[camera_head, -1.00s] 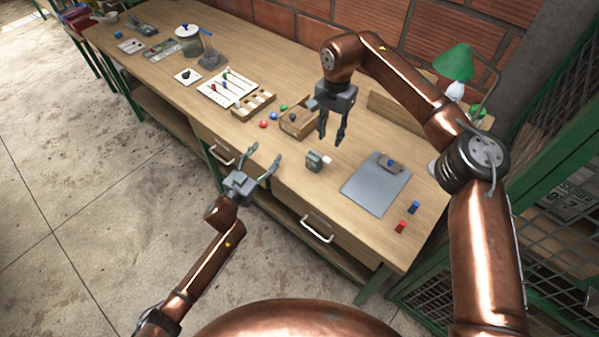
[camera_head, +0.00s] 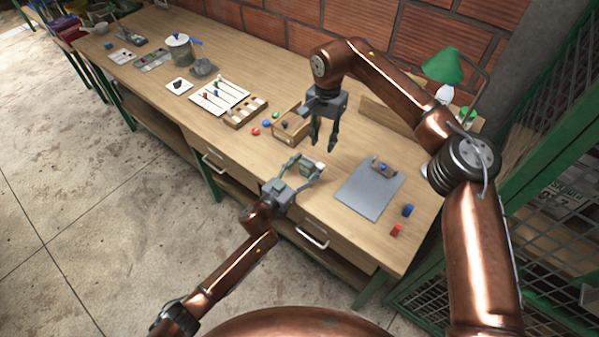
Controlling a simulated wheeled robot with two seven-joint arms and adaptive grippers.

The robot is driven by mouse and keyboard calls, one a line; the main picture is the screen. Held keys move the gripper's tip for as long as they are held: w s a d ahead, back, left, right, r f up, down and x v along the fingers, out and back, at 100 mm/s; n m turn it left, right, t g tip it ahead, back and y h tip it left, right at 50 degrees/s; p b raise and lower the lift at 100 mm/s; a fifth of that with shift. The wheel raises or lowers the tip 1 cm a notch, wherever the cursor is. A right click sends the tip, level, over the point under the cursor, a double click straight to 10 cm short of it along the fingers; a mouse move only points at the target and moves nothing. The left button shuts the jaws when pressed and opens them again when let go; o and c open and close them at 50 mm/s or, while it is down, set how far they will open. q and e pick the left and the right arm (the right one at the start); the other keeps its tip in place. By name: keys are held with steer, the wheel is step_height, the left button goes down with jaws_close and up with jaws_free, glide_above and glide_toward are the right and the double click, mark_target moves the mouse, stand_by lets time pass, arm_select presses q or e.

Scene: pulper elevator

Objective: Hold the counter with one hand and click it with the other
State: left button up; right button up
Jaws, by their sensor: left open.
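The counter (camera_head: 308,167) is a small grey-green box with a pale knob on its right side, on the workbench near its front edge. My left gripper (camera_head: 306,168) is open at the bench edge, with its fingers reaching to either side of the counter. The fingers partly hide it, and I cannot tell whether they touch it. My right gripper (camera_head: 323,145) points down above the bench, behind the counter. Its fingers are apart with nothing between them.
A grey mat (camera_head: 368,190) with a small brown-and-blue item lies right of the counter. A wooden box (camera_head: 287,130) and a slotted wooden tray (camera_head: 246,112) stand behind left. A green lamp (camera_head: 443,66) stands at the back right.

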arm_select(q)
steer(key=shift+w+d, duration=0.25)
steer(key=shift+w, duration=0.1)
steer(key=c, duration=1.3)
arm_select(e)
jaws_close()
stand_by(0.8)
